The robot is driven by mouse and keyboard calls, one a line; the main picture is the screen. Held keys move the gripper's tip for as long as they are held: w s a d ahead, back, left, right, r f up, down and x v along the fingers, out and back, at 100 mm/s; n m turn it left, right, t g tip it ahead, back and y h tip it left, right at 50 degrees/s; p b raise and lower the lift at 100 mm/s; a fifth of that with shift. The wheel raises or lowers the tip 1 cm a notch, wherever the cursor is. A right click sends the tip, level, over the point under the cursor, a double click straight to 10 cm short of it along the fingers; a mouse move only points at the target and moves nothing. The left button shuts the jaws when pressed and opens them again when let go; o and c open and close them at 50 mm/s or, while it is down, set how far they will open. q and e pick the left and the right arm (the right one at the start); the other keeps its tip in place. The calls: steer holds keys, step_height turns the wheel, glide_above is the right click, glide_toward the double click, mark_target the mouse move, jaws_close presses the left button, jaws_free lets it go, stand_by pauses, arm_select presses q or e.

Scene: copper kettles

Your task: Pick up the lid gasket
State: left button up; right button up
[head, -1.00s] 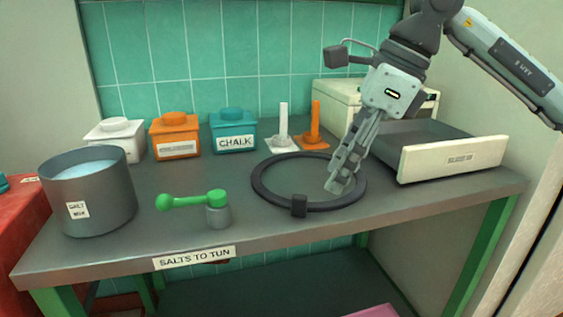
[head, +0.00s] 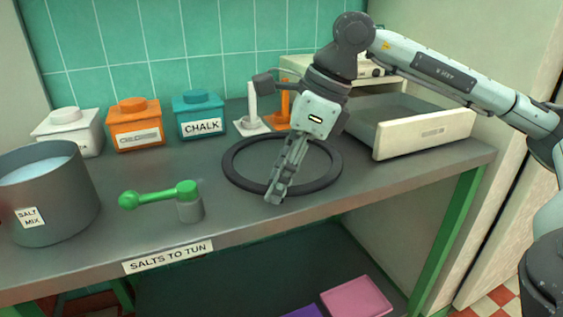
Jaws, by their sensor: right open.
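The lid gasket (head: 230,173) is a large dark ring lying flat on the grey worktop. My right gripper (head: 274,197) points down over the ring's front edge, with its fingertips at the near rim. The gripper is open, seen nearly edge-on, so the gap between its fingers hardly shows. The dark tab on the ring's front is hidden behind the fingers. I cannot tell whether the fingers touch the ring. My left gripper is out of view.
White (head: 68,130), orange (head: 135,125) and teal chalk (head: 200,115) boxes line the back. An open drawer (head: 425,132) is right of the ring. Bare worktop lies in front.

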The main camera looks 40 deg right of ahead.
jaws_close()
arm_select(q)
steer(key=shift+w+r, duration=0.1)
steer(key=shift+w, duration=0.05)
arm_select(e)
steer(key=shift+r, duration=0.1)
